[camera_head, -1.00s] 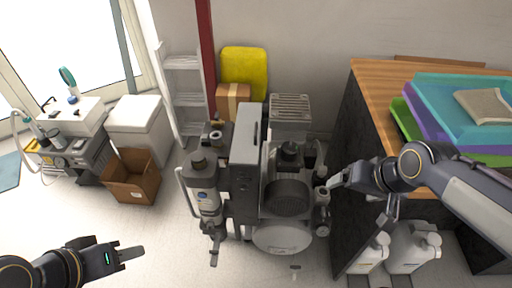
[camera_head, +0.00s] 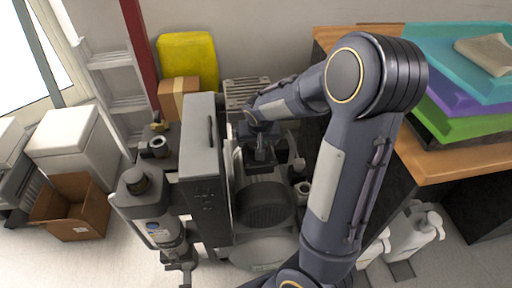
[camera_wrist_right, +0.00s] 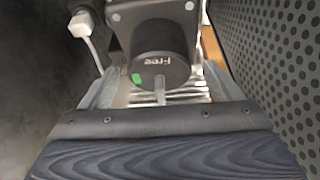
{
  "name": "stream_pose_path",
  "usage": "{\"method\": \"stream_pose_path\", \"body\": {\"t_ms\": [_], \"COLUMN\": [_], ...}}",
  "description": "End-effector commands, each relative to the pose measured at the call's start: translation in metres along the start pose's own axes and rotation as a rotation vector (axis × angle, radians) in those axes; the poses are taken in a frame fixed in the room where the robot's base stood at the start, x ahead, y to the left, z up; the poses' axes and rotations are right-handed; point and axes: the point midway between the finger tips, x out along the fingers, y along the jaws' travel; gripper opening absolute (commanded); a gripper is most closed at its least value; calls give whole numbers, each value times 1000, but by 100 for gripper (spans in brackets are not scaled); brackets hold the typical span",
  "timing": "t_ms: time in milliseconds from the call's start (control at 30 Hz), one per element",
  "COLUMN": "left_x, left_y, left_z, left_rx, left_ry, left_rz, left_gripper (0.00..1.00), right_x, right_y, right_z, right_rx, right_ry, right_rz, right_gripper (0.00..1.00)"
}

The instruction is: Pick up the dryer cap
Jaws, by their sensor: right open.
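A black round cap (camera_wrist_right: 162,55) with "Free" lettering and a green mark sits between the two fingers in the right wrist view. I take it for the dryer cap. My right gripper (camera_head: 260,158) is open over the upper part of the compressor unit (camera_head: 265,205), behind the round dark motor in the head view. The fingers stand on either side of the cap in the wrist view (camera_wrist_right: 160,88); I cannot tell whether they touch it. In the head view the arm and gripper mostly hide the cap. My left gripper is not in view.
A tall grey box (camera_head: 202,150) stands just left of the gripper. A grey cylinder with a black top (camera_head: 140,200) stands further left. The wooden table (camera_head: 455,160) with coloured trays is at right. White jugs (camera_head: 413,232) stand below it.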

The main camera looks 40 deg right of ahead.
Motion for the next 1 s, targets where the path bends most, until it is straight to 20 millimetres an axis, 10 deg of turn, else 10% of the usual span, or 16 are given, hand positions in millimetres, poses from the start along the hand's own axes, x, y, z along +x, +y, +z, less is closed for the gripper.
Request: {"method": "stream_pose_path", "body": {"t_ms": [400,800,1000], "left_x": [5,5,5], "left_y": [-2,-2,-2], "left_z": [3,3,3], "left_rx": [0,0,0], "left_ry": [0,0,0], "left_rz": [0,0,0], "left_gripper": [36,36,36], "right_x": [21,21,21], "right_y": [0,0,0], "right_z": [0,0,0], "right_rx": [0,0,0], "right_ry": [1,0,1], "right_rz": [-1,-1,-1], "right_gripper": [85,34,34]}}
